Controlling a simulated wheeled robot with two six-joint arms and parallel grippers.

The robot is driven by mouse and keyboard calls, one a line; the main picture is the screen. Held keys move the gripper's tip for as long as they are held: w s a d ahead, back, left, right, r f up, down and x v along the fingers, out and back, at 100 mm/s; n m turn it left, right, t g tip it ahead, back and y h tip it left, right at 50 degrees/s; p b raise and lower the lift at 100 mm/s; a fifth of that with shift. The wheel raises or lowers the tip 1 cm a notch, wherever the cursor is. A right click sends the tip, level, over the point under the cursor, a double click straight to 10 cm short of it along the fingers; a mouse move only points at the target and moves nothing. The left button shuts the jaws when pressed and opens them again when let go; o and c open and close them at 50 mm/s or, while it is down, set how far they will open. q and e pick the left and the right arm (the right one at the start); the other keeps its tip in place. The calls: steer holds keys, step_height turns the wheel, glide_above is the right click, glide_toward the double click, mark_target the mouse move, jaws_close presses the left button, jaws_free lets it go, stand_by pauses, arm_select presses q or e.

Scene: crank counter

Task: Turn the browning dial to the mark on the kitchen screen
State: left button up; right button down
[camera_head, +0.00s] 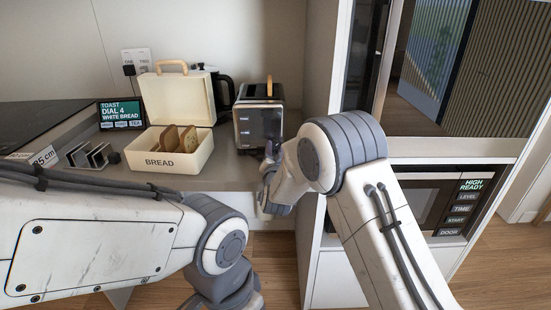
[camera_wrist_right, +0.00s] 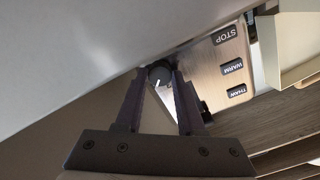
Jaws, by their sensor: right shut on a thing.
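The toaster (camera_head: 247,124) stands on the counter with its dark front toward me and a slice of bread in its top. In the right wrist view its metal front (camera_wrist_right: 215,65) carries STOP, WARM and THAW buttons. My right gripper (camera_wrist_right: 160,80) is shut on the black browning dial (camera_wrist_right: 158,73), with a finger on each side. A white pointer line shows on the dial; its scale marks cannot be read. In the head view my right gripper (camera_head: 272,160) is at the toaster's lower right, hiding the dial. The kitchen screen (camera_head: 121,113) reads TOAST DIAL 4 WHITE BREAD. My left gripper is out of view.
An open cream bread box (camera_head: 150,162) with slices stands left of the toaster, its lid (camera_head: 178,100) raised. A dark kettle (camera_head: 224,90) is behind it. A metal rack (camera_head: 92,155) stands at left. A cabinet wall (camera_head: 318,70) rises close on the right, with a microwave (camera_head: 440,200) beyond.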

steer(key=shift+m+b, duration=0.5)
steer(key=c, duration=0.5)
jaws_free()
steer(key=s, duration=1)
steer(key=shift+s+d, duration=0.1)
steer(key=shift+s, duration=0.15)
